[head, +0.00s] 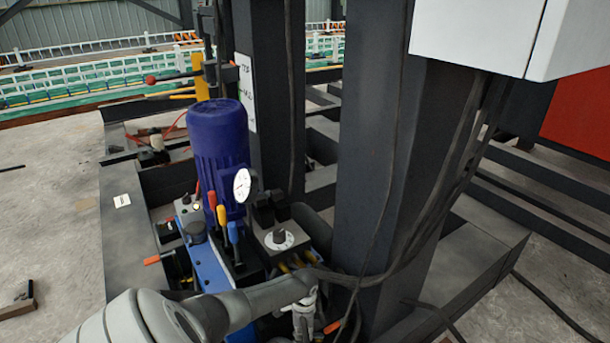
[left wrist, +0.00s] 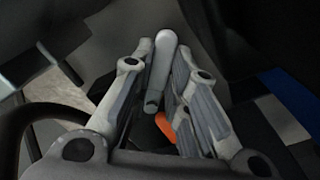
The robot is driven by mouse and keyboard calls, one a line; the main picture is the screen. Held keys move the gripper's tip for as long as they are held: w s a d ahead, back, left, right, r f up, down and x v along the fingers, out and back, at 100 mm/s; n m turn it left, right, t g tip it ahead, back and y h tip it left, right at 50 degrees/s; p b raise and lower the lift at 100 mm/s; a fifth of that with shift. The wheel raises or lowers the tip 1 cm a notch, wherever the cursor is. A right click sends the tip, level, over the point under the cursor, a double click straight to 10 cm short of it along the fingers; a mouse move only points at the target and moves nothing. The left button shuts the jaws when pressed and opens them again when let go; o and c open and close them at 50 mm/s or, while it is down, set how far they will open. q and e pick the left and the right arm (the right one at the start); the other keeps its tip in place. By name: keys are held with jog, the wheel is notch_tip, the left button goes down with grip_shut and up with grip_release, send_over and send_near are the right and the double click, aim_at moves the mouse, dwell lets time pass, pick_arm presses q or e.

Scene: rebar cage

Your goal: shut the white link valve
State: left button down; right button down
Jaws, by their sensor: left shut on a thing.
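In the left wrist view a pale grey-white lever (left wrist: 160,70) with a rounded end lies between the fingers of my left gripper (left wrist: 163,52). The gripper is shut on this lever, which looks like the white link valve's handle. In the head view my left arm reaches in from the bottom left, and my left gripper (head: 304,312) is low beside the dark column, below the gauge unit. The valve body and lever are hidden or too small to tell apart there. My right gripper is not in view.
A blue motor (head: 218,150) with a white gauge (head: 242,185) and coloured levers (head: 221,215) stands behind my arm. A dark column (head: 375,170) and hanging cables (head: 448,170) are close on the right. An orange handle (left wrist: 165,127) shows below the lever.

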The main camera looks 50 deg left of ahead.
pick_arm(q)
jog(key=c, duration=1.4)
grip_release()
jog(key=shift+r, duration=6.05)
